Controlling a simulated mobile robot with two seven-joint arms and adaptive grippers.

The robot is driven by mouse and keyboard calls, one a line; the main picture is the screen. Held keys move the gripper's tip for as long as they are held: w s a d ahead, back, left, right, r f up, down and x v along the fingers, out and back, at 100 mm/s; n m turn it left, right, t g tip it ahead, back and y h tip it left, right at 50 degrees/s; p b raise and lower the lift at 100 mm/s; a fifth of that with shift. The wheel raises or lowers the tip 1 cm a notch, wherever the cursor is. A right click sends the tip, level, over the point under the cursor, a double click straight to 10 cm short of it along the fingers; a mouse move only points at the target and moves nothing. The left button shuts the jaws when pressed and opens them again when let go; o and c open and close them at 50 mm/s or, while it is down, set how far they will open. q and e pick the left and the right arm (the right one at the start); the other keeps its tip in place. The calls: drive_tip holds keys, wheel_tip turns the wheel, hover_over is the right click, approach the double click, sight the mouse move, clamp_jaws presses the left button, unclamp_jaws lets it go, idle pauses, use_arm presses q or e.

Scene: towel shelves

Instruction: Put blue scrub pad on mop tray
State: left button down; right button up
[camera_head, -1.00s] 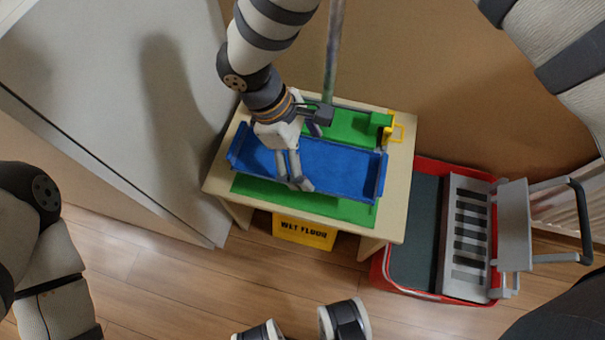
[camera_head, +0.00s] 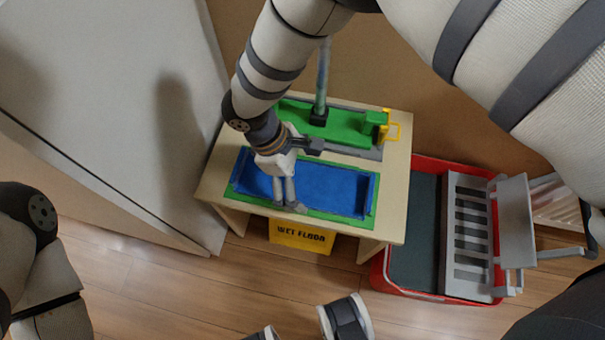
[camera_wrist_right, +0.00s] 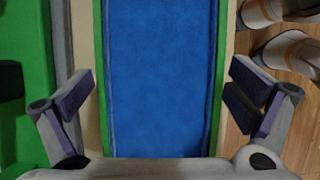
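The blue scrub pad (camera_head: 330,187) is a flat blue rectangle with raised ends. It lies over the green panel (camera_head: 338,217) at the front of the small table. This panel, which seems to be the mop tray, shows as a green border around the pad. My right gripper (camera_head: 290,207) is over the pad's left half. In the right wrist view, my gripper's fingers are spread wide, with the blue pad (camera_wrist_right: 160,80) between them and a gap on both sides. It is open.
A green mop head (camera_head: 345,122) with its pole upright stands at the back of the table (camera_head: 395,190). A yellow wet-floor sign (camera_head: 300,236) is below. A red cart (camera_head: 378,270) stands to the right. A white cabinet (camera_head: 110,110) is on the left.

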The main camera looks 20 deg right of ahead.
drive_tip(key=shift+r, duration=0.25)
drive_tip(key=p+v, duration=0.1)
drive_tip(key=v, duration=1.1)
drive_tip(key=shift+s, duration=0.1)
